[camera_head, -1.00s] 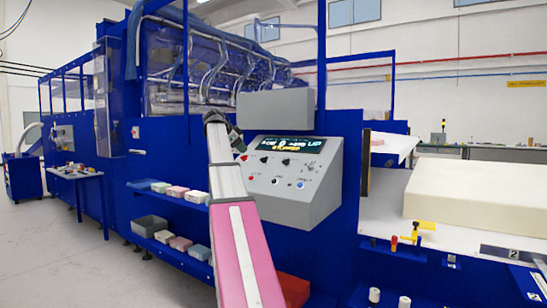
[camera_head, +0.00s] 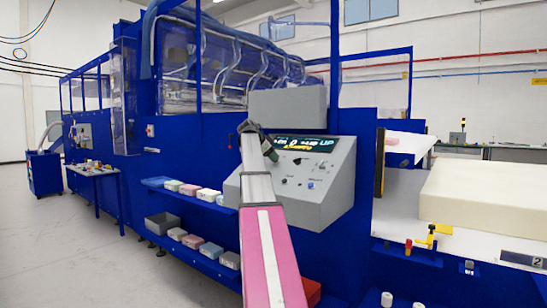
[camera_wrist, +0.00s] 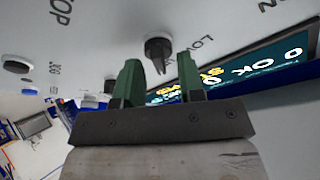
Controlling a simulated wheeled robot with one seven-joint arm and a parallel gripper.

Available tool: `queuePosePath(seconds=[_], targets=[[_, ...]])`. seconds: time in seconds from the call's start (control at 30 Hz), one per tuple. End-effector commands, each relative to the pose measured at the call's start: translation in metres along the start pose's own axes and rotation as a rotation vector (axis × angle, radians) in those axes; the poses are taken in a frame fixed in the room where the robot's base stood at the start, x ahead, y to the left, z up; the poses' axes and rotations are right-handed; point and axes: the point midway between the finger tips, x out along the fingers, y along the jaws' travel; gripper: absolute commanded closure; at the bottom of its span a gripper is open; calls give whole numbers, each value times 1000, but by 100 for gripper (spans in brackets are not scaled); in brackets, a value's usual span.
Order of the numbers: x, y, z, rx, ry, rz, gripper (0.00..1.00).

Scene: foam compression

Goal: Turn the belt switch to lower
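The grey control console (camera_head: 335,190) has a sloped face with a lit display (camera_head: 308,144), small knobs and buttons. In the wrist view a black knob switch (camera_wrist: 158,50) stands on the light panel, beside lettering partly readable as "LOW"; its full label is hidden. My gripper (camera_head: 272,156) is over the upper left of the console face. In the wrist view my gripper (camera_wrist: 159,62) has its two green fingers apart, one on each side of the knob in the picture. Nothing is held between them. I cannot tell whether the fingertips reach around the knob or touch it.
In the wrist view the display (camera_wrist: 240,75) lies close to the right finger, and a dark-and-white button (camera_wrist: 16,64) is at left. A shelf (camera_head: 220,209) with small foam blocks runs left of my arm. A large foam block (camera_head: 490,195) lies at right.

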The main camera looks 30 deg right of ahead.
Motion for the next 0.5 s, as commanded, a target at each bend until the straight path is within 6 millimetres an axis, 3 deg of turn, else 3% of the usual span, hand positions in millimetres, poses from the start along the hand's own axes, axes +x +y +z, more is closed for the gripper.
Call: queuePosePath(seconds=[0.37,0.4,0.5], targets=[[7,0,0,0,0,0,64],[7,0,0,0,0,0,68],[7,0,0,0,-1,0,96]])
